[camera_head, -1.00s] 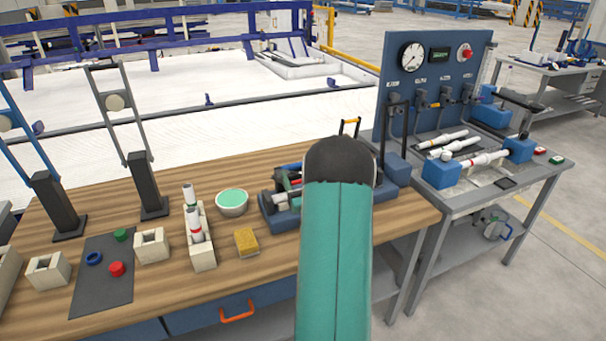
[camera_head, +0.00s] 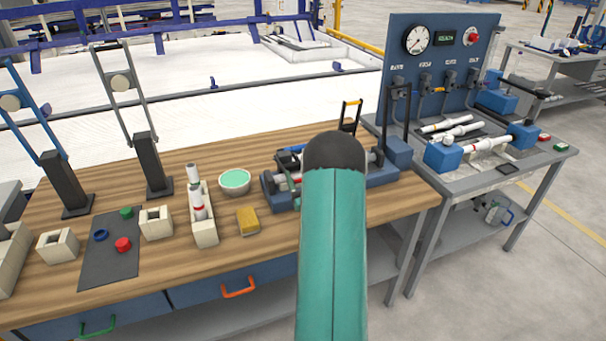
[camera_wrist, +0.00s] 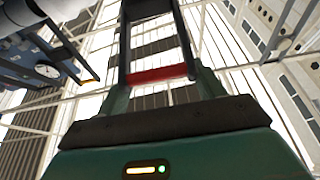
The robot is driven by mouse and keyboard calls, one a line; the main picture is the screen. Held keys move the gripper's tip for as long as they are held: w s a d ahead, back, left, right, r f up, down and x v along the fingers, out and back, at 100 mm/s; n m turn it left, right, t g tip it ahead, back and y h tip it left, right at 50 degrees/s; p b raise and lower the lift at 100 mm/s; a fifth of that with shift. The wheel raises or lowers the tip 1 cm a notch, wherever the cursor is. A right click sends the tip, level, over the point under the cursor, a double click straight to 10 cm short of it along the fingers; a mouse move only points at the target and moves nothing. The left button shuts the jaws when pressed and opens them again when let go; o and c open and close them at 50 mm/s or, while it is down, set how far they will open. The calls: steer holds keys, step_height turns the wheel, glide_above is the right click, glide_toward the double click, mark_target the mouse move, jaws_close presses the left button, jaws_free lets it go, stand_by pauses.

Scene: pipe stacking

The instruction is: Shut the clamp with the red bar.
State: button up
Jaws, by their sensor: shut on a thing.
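The red bar (camera_wrist: 163,75) joins the two dark arms of a U-shaped clamp lever in the wrist view. My gripper (camera_wrist: 160,84) is shut on this bar, with a finger at each side of it. In the head view my green arm stands in front of the clamp fixture (camera_head: 283,200) and hides my gripper, the red bar and the middle of the fixture. A lever with a yellow bar (camera_head: 352,102) stands upright at the fixture's back right. Whether the red-bar clamp is open or shut cannot be seen.
A bowl (camera_head: 235,181), a yellow sponge (camera_head: 248,221) and a holder with an upright pipe (camera_head: 205,232) stand left of the fixture. Two tall posts (camera_head: 151,165) rise farther left. A blue gauge panel (camera_head: 440,62) and pipe bench are at the right.

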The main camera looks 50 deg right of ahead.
steer(key=shift+f, duration=0.15)
steer(key=o, duration=1.2)
steer(key=v, duration=1.3)
steer(key=shift+s, duration=0.4)
steer(key=shift+a, duration=0.15)
